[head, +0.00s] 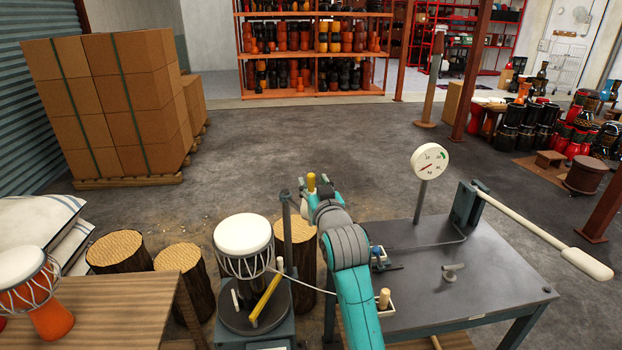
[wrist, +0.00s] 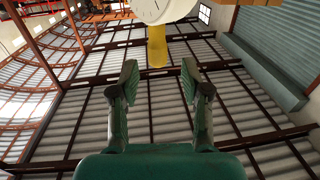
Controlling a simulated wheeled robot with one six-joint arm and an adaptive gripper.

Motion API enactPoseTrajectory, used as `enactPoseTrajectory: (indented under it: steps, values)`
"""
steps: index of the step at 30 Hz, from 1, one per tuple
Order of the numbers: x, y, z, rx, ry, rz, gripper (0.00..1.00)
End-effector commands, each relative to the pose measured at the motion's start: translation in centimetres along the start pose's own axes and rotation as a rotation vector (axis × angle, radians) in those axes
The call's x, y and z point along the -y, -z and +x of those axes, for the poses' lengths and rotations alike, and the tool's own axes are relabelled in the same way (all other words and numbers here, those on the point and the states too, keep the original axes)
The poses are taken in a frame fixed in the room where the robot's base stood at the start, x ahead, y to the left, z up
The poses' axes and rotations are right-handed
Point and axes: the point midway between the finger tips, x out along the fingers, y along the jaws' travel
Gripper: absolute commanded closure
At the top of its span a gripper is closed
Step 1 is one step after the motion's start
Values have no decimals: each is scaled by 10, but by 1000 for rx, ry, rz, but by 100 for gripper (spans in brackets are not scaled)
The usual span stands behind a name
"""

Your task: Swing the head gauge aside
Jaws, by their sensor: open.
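In the wrist view a yellow handle (wrist: 157,48) hangs under a pale round part with dark marks (wrist: 160,8), cut off by the top edge; this looks like the head gauge. In the head view a yellow knob (head: 311,182) shows at the tip of my gripper (head: 314,195), and my arm hides what lies around it. In the wrist view my gripper (wrist: 159,75) is open. The handle's lower end lies between the fingertips in the picture, with a gap on each side. I cannot tell whether it is as deep as the fingertips.
A white-headed drum (head: 243,247) stands on a round grey stand left of my arm, near a grey post (head: 287,225). A grey bench (head: 480,280) at right carries a dial on a stem (head: 430,160) and a long-handled lever (head: 540,232). Log stumps (head: 118,250) stand at left.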

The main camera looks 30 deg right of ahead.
Motion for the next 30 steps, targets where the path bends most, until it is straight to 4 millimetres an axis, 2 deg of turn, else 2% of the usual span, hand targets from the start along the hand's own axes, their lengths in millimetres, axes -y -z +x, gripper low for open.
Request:
enactPoseTrajectory:
  steps: [6, 12, 18, 30]
  values:
    - [0, -1, -44, 1, 0, 0, 53]
    - [0, -1, -70, 2, 0, 0, 53]
    - [0, -1, -79, 2, -1, 0, 53]
    - [0, 0, -79, 2, -1, 0, 53]
